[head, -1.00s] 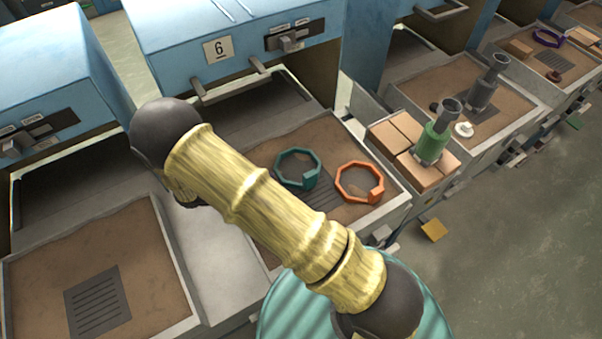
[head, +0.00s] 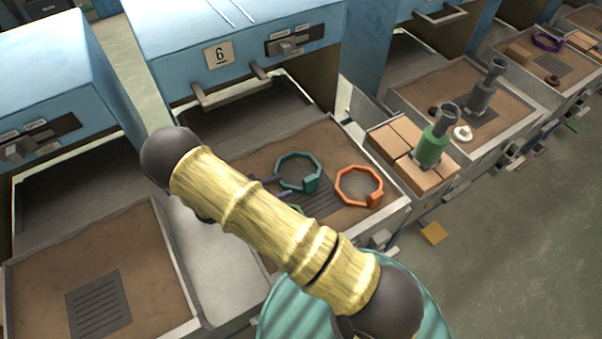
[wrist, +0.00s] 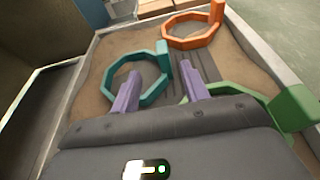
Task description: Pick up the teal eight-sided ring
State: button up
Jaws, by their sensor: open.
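The teal eight-sided ring (head: 311,185) lies on the sandy bed of the tray under the number 6 oven, with an upright block on its rim. In the wrist view the teal ring (wrist: 163,62) is ahead of my gripper (wrist: 160,82), slightly left. My gripper's two purple fingers are apart with nothing held between them. The left finger overlaps the near part of the ring in the picture; I cannot tell whether they touch. In the head view my gripper (head: 285,186) shows at the ring's near left side, partly hidden by my arm.
An orange ring (head: 376,198) lies right of the teal one. A green ring (wrist: 294,108) is close to the right finger, mostly hidden in the head view. Bricks bearing a green cylinder (head: 432,149) stand right of the tray. The oven (head: 240,60) rises behind.

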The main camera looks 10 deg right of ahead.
aim_at(307, 179)
jog(key=p+x, duration=0.1)
jog(key=x, duration=0.5)
jog(key=shift+d, duration=0.1)
jog(key=shift+d, duration=0.1)
jog(key=shift+d+p, duration=0.3)
jog(key=p+x, duration=0.1)
jog(key=x, duration=0.3)
jog(key=shift+d+f, duration=0.15)
grip_shut()
